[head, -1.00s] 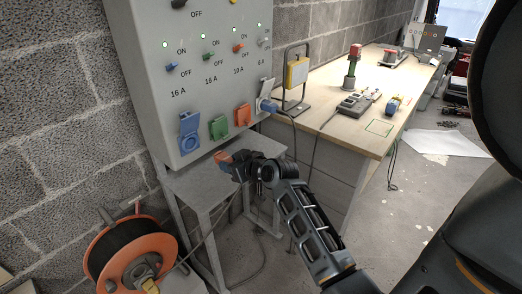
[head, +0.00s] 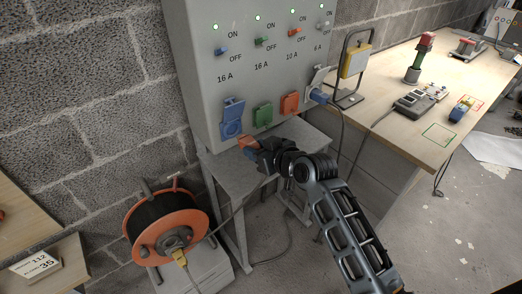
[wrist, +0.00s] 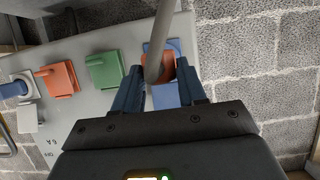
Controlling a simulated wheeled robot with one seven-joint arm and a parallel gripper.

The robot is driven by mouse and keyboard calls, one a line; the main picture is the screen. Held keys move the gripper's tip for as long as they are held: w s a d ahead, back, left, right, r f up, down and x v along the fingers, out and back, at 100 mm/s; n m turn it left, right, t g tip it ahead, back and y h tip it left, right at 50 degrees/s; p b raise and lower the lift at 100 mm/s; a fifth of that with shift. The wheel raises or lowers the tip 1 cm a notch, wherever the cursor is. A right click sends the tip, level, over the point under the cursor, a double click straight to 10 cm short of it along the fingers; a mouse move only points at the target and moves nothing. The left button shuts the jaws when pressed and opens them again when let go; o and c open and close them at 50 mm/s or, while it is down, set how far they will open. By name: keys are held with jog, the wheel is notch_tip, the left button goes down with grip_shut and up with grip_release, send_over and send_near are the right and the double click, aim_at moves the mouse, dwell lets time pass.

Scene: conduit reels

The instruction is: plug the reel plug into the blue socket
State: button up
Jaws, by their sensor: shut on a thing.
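The blue socket (head: 232,128) is at the left of the row on the grey panel's lower face, its lid raised. My gripper (head: 256,149) is shut on the reel plug (head: 246,142), which is orange-red, just below and right of the blue socket. In the wrist view the plug (wrist: 168,68) sits between the gripper's fingers (wrist: 160,82), with its grey cable running up. The blue socket's lid (wrist: 165,96) shows behind the plug, which hides most of the socket. Whether plug and socket touch cannot be told.
Green (head: 263,115) and orange (head: 289,104) sockets are to the right, then a blue plug (head: 318,95) in the last outlet. A small grey table (head: 225,172) stands below. The orange cable reel (head: 168,225) is at lower left. A workbench (head: 432,150) is at right.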

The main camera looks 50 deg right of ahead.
aim_at(246, 138)
jog(key=shift+w+d+b, duration=0.1)
jog(key=shift+w+d, duration=0.1)
jog(key=shift+w, duration=0.55)
jog(key=shift+w+d+b, duration=0.1)
jog(key=shift+w+d, duration=0.15)
jog(key=shift+w, duration=0.55)
jog(key=shift+w+d+b, duration=0.1)
jog(key=shift+w+d, duration=0.1)
jog(key=shift+w, duration=0.55)
jog(key=shift+w+d, duration=0.1)
jog(key=shift+w, duration=0.35)
dwell(0.9)
jog(key=o, duration=1.1)
jog(key=v, duration=0.7)
jog(key=shift+s+r+b, duration=0.1)
jog(key=shift+s+b, duration=0.2)
jog(key=shift+s, duration=0.05)
